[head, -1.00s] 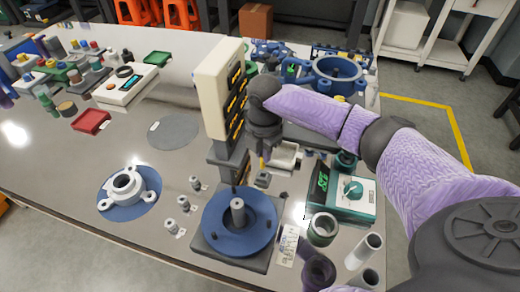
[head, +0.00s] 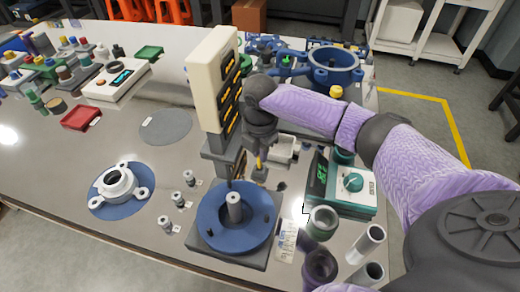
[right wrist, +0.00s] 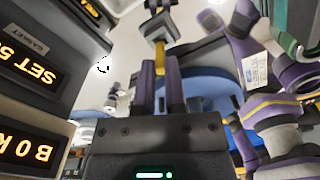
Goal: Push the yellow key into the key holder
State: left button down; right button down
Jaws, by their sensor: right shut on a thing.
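My right gripper (head: 257,152) points down beside the tall cream and grey test stand (head: 214,80). It is shut on the yellow key (head: 258,163), which stands out beyond the fingertips. The right wrist view shows the key (right wrist: 160,58) between the two fingers (right wrist: 160,90). The key's far end meets or overlaps a small dark grey block, which looks like the key holder (right wrist: 158,28); how deep it sits I cannot tell. In the head view the block (head: 259,175) is small and right under the key. My left gripper is not in view.
A blue round fixture (head: 210,222) with a metal post stands in front of the stand. A green-and-white meter (head: 352,184) with a dial is close on the right. Metal cylinders (head: 368,243) stand at the front right. A grey disc (head: 166,127) lies on open table at left.

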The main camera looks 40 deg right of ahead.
dwell(0.5)
jog(key=shift+f, duration=0.55)
jog(key=shift+f, duration=0.15)
dwell(0.5)
jog(key=shift+f, duration=0.4)
